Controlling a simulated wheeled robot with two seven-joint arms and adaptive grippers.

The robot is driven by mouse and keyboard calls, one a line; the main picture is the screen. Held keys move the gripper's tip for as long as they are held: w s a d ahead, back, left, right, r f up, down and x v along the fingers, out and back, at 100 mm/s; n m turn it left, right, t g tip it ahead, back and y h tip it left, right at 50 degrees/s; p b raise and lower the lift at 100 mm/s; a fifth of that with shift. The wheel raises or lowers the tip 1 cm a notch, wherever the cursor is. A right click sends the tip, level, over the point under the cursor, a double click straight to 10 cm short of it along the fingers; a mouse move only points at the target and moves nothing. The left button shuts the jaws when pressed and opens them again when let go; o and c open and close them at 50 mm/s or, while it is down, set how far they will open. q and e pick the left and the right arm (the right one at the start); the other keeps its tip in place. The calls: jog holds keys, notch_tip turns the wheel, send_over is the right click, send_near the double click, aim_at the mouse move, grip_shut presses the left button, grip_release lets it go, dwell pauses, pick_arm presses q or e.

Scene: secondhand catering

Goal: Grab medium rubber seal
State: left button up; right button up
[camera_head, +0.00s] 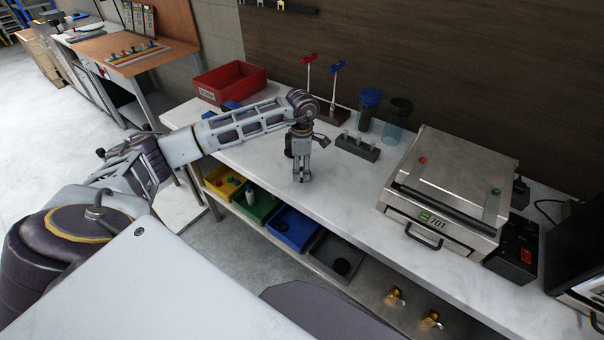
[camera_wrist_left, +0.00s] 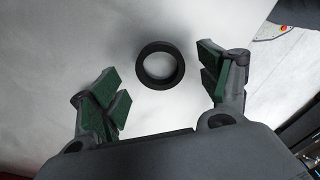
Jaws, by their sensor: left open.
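A black rubber seal (camera_wrist_left: 160,85), a thick ring, lies flat on the white worktop in the left wrist view. Its size class cannot be told, as no other seal shows beside it. My left gripper (camera_wrist_left: 160,95) is open and empty, its green-padded fingers on either side of the ring and apart from it. In the head view my left gripper (camera_head: 302,178) points down over the white worktop (camera_head: 340,200), near its front edge. The seal is not clearly visible there.
A red bin (camera_head: 228,82) stands behind my left arm. A grey block with pegs (camera_head: 357,146) and two dark-lidded containers (camera_head: 368,108) stand behind the gripper. A metal case (camera_head: 450,185) stands to the right. Coloured trays (camera_head: 292,228) sit on the shelf below. The worktop right of the gripper is clear.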

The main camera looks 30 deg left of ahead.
pick_arm(q)
jog(key=shift+f, duration=0.95)
pick_arm(e)
jog(key=shift+s+a+r, duration=0.1)
jog(key=shift+s+a, duration=0.15)
jog(key=shift+a, duration=0.5)
pick_arm(q)
jog(key=c, duration=0.9)
pick_arm(e)
jog(key=shift+d, duration=0.9)
